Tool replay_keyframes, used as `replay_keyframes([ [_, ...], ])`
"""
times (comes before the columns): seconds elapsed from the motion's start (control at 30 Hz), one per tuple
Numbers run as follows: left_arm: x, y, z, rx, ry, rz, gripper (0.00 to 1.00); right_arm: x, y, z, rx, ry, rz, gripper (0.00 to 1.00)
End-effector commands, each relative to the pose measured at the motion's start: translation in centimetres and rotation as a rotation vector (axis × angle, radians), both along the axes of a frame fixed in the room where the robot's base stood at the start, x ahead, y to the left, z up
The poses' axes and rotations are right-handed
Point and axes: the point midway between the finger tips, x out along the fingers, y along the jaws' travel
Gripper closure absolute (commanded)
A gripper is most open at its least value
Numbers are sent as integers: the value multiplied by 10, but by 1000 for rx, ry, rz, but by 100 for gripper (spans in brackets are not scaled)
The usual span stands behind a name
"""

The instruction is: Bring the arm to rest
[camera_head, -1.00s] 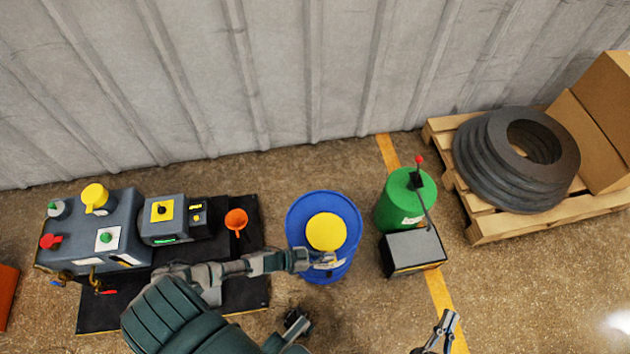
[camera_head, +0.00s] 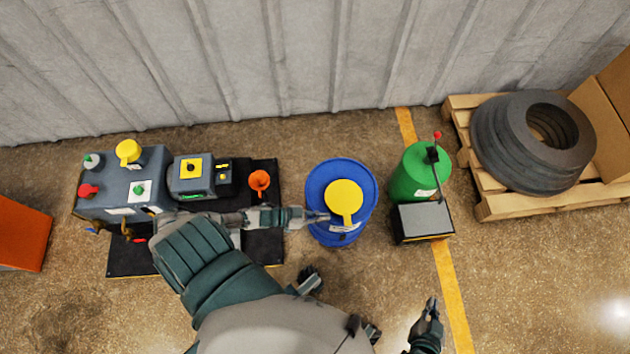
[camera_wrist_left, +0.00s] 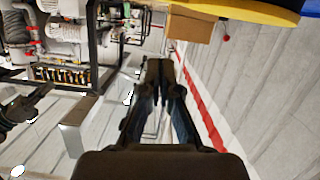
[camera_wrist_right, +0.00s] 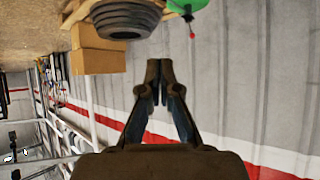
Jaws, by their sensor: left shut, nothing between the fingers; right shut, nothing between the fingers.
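My left arm reaches in from the lower left, and my left gripper (camera_head: 318,217) lies over the near left side of a blue barrel (camera_head: 318,187). The gripper is shut and empty. In the left wrist view its fingers (camera_wrist_left: 160,72) are together. A yellow disc with a narrow tail (camera_head: 343,195) is on top of the barrel. My right gripper (camera_head: 431,308) is at the lower right, over bare floor, apart from the objects. In the right wrist view its fingers (camera_wrist_right: 159,72) are together with nothing between them.
A grey machine (camera_head: 130,185) with coloured knobs and an orange funnel (camera_head: 259,182) stand on a black mat (camera_head: 265,248) at left. A green drum (camera_head: 412,173) and dark box (camera_head: 424,221) stand right of the barrel. A pallet (camera_head: 500,207) holds grey rings. The front right floor is clear.

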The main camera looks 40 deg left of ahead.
Motion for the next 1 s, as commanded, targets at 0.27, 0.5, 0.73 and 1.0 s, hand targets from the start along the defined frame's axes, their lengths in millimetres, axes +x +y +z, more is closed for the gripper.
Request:
replay_keyframes([
  [0.27, -13, 12, 4, -1, -1, 0, 100, -9, -4, -7, -16, 63, -3, 100],
  [0.5, -11, 9, 5, 15, 6, 26, 100, -9, -4, -13, -21, 79, -3, 100],
  [0.73, -15, 2, -14, 240, 198, 292, 100, -30, -12, -92, -78, 300, -6, 100],
  [1.0, -126, -17, -48, 535, 759, 441, 100, -116, -37, -202, -159, 654, -13, 100],
])
